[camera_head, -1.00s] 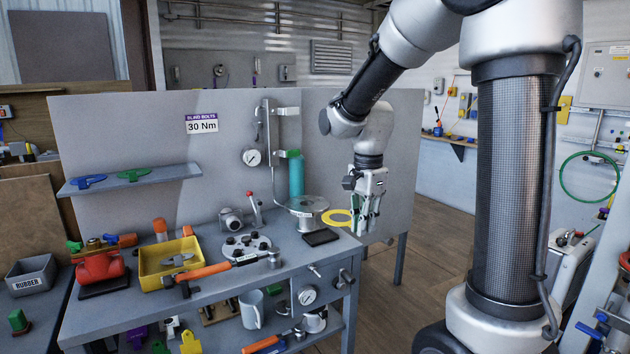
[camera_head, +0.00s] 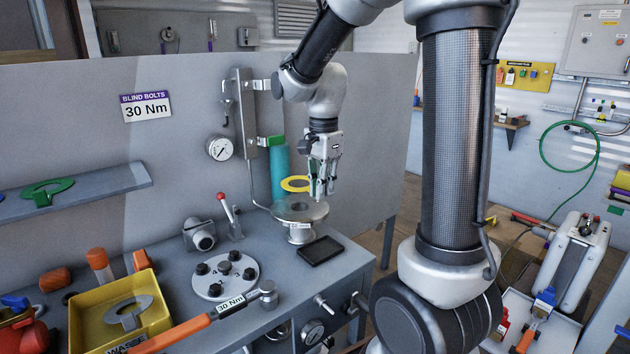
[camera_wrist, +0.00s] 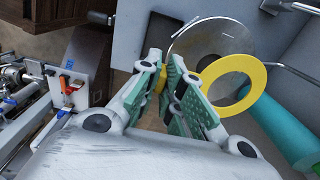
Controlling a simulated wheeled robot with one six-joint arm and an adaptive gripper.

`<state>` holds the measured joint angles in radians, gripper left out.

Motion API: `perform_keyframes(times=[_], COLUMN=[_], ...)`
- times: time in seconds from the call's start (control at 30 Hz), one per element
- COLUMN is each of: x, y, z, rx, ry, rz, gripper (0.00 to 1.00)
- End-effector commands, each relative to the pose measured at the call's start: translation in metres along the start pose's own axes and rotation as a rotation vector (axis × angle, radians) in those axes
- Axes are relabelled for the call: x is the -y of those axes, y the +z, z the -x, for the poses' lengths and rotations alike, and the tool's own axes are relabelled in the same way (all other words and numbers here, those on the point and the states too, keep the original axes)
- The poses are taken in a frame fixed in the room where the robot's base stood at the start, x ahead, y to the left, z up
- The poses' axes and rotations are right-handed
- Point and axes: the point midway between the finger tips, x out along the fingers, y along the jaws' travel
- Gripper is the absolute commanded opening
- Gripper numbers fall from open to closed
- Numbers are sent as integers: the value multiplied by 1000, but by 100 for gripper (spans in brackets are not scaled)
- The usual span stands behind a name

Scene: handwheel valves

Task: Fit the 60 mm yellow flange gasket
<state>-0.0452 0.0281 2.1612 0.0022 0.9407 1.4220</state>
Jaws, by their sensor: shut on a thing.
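The yellow gasket (camera_head: 295,184) is a flat ring with a short tab. My gripper (camera_head: 322,190) is shut on it at its right side and holds it over the grey metal flange (camera_head: 301,209). In the wrist view the gasket (camera_wrist: 247,66) sticks out from between the fingertips (camera_wrist: 167,82) and partly overlaps the round flange face (camera_wrist: 196,40). In the head view the gasket appears a little above the flange and apart from it. The flange stands on the bench on a narrower neck. The exact gap between gasket and flange is hard to tell.
A teal cylinder (camera_head: 280,170) stands right behind the flange. A black tray (camera_head: 322,251) lies in front of it. A bolted round plate (camera_head: 226,275), a yellow bin (camera_head: 90,318) and a torque wrench (camera_head: 185,330) are to the left. A green gasket (camera_head: 47,190) lies on the shelf.

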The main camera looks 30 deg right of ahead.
Motion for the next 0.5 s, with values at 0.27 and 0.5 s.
perform_keyframes(times=[0.27, 0.5], x=[0, 0], y=[0, 1], z=[0, -11], rx=[0, 0], ry=[0, 3], rz=[0, 0], gripper=[0, 0])
